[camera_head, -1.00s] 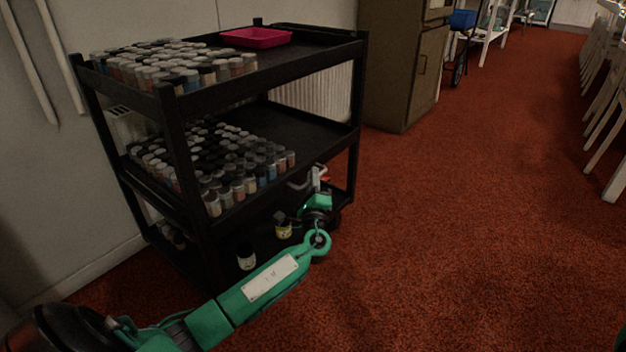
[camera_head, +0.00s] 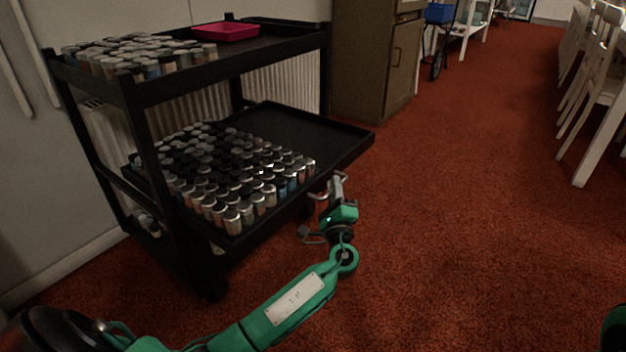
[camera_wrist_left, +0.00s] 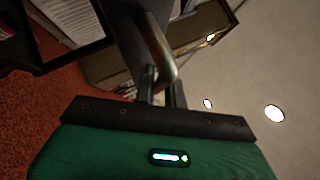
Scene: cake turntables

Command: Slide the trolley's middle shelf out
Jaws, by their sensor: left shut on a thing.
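The black trolley (camera_head: 240,72) stands against the wall at the left in the head view. Its middle shelf (camera_head: 318,132) sticks out to the right and front, past the trolley's posts. Many small jars (camera_head: 225,175) stand in rows on the shelf's left and front part; its back right part is bare. My left gripper (camera_head: 334,190) is shut on the metal handle (camera_head: 317,196) at the shelf's outer edge. The left wrist view shows the curved handle (camera_wrist_left: 163,52) at my left fingers (camera_wrist_left: 162,92). My right gripper is not in view.
The top shelf bears more jars (camera_head: 130,52) and a pink tray (camera_head: 226,31). A brown cabinet (camera_head: 375,65) stands behind the trolley. White chairs (camera_head: 590,80) line the far right. The red carpet (camera_head: 470,200) between is clear.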

